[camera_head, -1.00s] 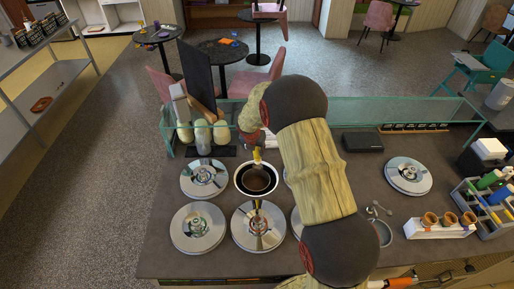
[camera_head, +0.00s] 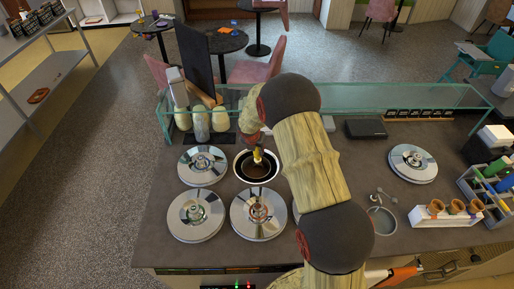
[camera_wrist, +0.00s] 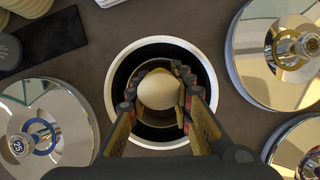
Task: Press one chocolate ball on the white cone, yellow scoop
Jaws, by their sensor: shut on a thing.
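My gripper (camera_head: 257,156) is at the open well (camera_head: 241,176), which has a white rim and a dark inside. In the wrist view my gripper (camera_wrist: 159,82) is shut on a cream, round-ended thing (camera_wrist: 158,93), seen end-on over the well (camera_wrist: 115,62). What lies below that end is hidden, so I cannot tell its full shape. Three brown cones (camera_head: 456,207) stand in a white holder (camera_head: 440,219) at the right. I cannot make out a white cone or a chocolate ball.
Shiny round lids lie around the well, at left (camera_head: 202,166), front left (camera_head: 196,215), front (camera_head: 259,214) and far right (camera_head: 413,164). A glass guard (camera_head: 400,98) runs along the back. A caddy (camera_head: 470,190) with coloured handles and a small bowl (camera_head: 383,220) are at the right.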

